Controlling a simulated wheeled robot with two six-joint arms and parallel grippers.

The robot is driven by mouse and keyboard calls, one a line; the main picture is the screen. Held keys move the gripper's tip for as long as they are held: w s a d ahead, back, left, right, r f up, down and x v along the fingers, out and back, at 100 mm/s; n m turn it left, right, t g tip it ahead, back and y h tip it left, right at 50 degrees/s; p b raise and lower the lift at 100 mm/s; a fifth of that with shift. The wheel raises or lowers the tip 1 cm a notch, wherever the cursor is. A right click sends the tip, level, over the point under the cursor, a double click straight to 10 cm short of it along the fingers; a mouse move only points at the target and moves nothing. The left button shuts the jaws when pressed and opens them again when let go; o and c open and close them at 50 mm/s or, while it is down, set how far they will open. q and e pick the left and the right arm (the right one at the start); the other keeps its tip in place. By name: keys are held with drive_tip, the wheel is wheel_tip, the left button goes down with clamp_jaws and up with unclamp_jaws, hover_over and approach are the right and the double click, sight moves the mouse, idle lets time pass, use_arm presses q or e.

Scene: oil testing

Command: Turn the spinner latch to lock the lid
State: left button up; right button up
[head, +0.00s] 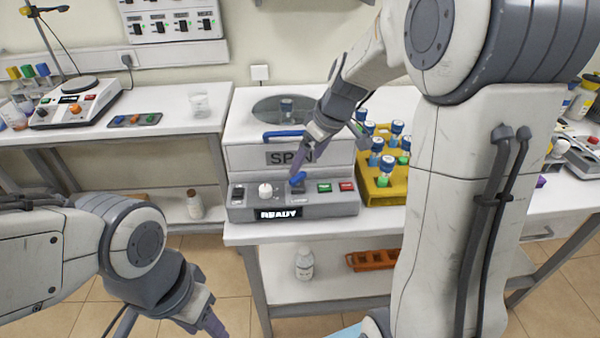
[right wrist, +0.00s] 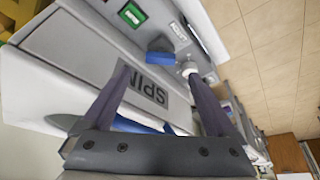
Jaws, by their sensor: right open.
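The spinner (head: 246,156) is a white box on the middle bench. Its lid, with a round dark window (head: 262,108) and a blue handle (head: 283,134), looks down. The blue latch (head: 298,178) stands on the grey front panel, and it also shows in the right wrist view (right wrist: 160,51). My right gripper (head: 298,172) is over the panel at the latch. In the right wrist view its fingers (right wrist: 163,80) are spread and empty, with the latch seen between and beyond the tips. Contact cannot be told. My left gripper (head: 214,327) hangs low in front of the bench, its jaws unclear.
The panel bears a white knob (head: 265,190), a green button (head: 324,188), a red button (head: 346,187) and a READY display (head: 278,214). A yellow rack (head: 370,194) of capped vials stands close on the right. A beaker (head: 200,104) is on the left bench.

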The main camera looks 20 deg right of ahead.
sight(298, 176)
drive_tip(key=x, duration=0.6)
drive_tip(key=c, duration=1.4)
drive_tip(key=shift+o, duration=0.2)
